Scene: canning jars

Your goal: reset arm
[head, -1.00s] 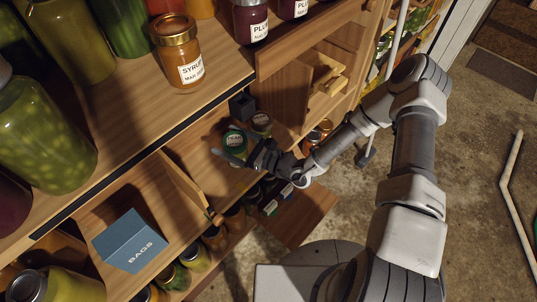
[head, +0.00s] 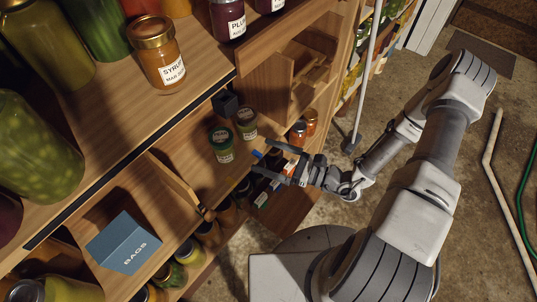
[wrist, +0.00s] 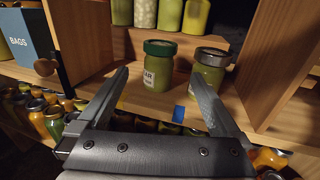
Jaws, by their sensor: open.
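My gripper (head: 262,158) is open and empty in front of the shelf compartment, to the lower right of two small jars in the head view. A green-lidded jar (head: 221,145) stands upright in the compartment, next to a grey-lidded jar (head: 245,123). In the wrist view my spread fingers (wrist: 160,80) point toward the jars. The green-lidded jar (wrist: 159,68) appears beyond and between the fingertips, apart from them. The grey-lidded jar (wrist: 209,75) stands to its right, partly hidden by the right finger.
A blue mark (head: 257,154) lies at the shelf edge. A BAGS box (head: 124,242) sits in the compartment to the left. A syrup jar (head: 158,52) stands on the upper surface. Several jars line the lower shelf. Open concrete floor (head: 400,250) lies to the right.

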